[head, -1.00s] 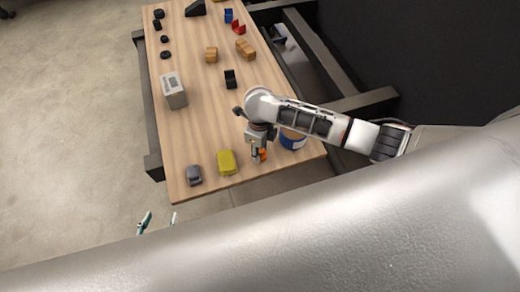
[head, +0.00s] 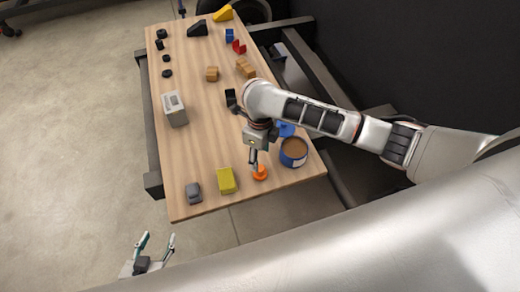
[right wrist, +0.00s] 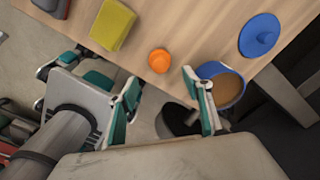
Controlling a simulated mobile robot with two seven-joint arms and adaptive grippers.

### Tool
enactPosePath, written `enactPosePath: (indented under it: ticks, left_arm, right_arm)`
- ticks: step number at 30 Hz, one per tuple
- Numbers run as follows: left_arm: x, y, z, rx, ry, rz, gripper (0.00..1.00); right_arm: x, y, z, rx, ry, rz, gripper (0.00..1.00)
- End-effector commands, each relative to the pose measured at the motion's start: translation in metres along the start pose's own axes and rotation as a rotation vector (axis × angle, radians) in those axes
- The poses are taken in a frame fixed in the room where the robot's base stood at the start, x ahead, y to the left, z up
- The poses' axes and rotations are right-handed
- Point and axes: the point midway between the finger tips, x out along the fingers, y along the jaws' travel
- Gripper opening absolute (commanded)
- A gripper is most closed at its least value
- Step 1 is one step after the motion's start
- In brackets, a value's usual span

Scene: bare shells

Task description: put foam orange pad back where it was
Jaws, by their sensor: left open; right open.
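A small round orange piece, which I take for the foam orange pad (head: 260,173), rests on the near end of the wooden table, right of the yellow block. It also shows in the right wrist view (right wrist: 160,61) as a round orange shape. My right gripper (head: 253,167) is pointed down close beside it. In the right wrist view my right gripper (right wrist: 160,84) is open, with nothing between its fingers and the pad beyond the fingertips. My left gripper (head: 157,240) is open and empty, off the table's near left corner.
The table (head: 205,115) also holds a yellow block (head: 227,181), a grey piece (head: 194,193), an open blue can (head: 293,153) with brown contents, a blue lid (head: 286,128) and a grey box (head: 174,109). Several smaller pieces lie farther back. Bare wood lies left of my right gripper.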

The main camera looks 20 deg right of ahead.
Motion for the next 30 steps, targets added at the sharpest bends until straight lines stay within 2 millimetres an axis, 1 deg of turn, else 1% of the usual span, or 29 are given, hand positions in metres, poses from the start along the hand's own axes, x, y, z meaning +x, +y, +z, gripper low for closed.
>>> enactPosePath:
  ticks: [1,3,8,11,13,14,16,17,18,20,21,23,24,26,27,29,30]
  left_arm:
    - [0.000,0.001,-0.001,-0.003,0.001,0.000,0.47]
    - [0.001,0.002,-0.002,-0.006,0.003,0.000,0.47]
    - [0.001,0.003,-0.004,-0.011,0.006,0.000,0.47]
    - [0.002,0.003,-0.004,-0.011,0.007,-0.001,0.47]
    - [0.002,0.003,-0.005,-0.011,0.007,-0.001,0.47]
    - [0.002,0.003,-0.005,-0.011,0.007,-0.001,0.47]
    - [0.002,0.002,-0.005,-0.010,0.007,-0.001,0.47]
    - [0.002,0.002,-0.005,-0.009,0.007,-0.001,0.47]
    - [0.002,0.002,-0.005,-0.008,0.007,-0.001,0.47]
    - [0.001,0.001,-0.004,-0.006,0.007,-0.001,0.47]
    - [0.001,0.001,-0.004,-0.004,0.007,-0.001,0.47]
    - [0.001,0.000,-0.004,-0.001,0.006,0.000,0.47]
    - [0.001,-0.001,-0.003,0.001,0.006,0.000,0.47]
    - [0.001,-0.001,-0.003,0.004,0.005,0.000,0.47]
    - [0.001,-0.002,-0.002,0.005,0.005,-0.001,0.47]
    - [0.001,-0.002,-0.002,0.006,0.004,-0.001,0.47]
    - [0.001,-0.002,-0.002,0.006,0.004,-0.001,0.47]
  right_arm:
    - [-0.009,-0.001,0.000,-0.002,-0.001,-0.002,0.50]
    - [-0.018,-0.001,0.000,-0.002,-0.001,-0.002,0.50]
    - [-0.029,0.000,0.000,0.000,0.000,-0.001,0.50]
    - [-0.030,0.001,0.000,0.004,0.000,0.002,0.50]
    - [-0.027,0.007,0.002,0.041,-0.015,0.015,0.50]
    - [-0.024,0.013,0.003,0.072,-0.026,0.027,0.50]
    - [-0.015,0.031,0.009,0.193,-0.072,0.069,0.50]
    - [-0.011,0.042,0.013,0.267,-0.096,0.096,0.50]
    - [-0.005,0.056,0.019,0.383,-0.134,0.138,0.50]
    - [0.002,0.076,0.029,0.588,-0.194,0.215,0.50]
    - [0.004,0.089,0.036,0.735,-0.233,0.273,0.50]
    - [0.006,0.102,0.045,0.959,-0.286,0.365,0.50]
    - [0.007,0.108,0.049,1.109,-0.316,0.430,0.50]
    - [0.007,0.113,0.053,1.332,-0.355,0.528,0.50]
    - [0.007,0.114,0.054,1.480,-0.378,0.596,0.50]
    - [0.010,0.111,0.052,1.702,-0.406,0.695,0.50]
    - [0.014,0.106,0.047,1.848,-0.420,0.759,0.50]
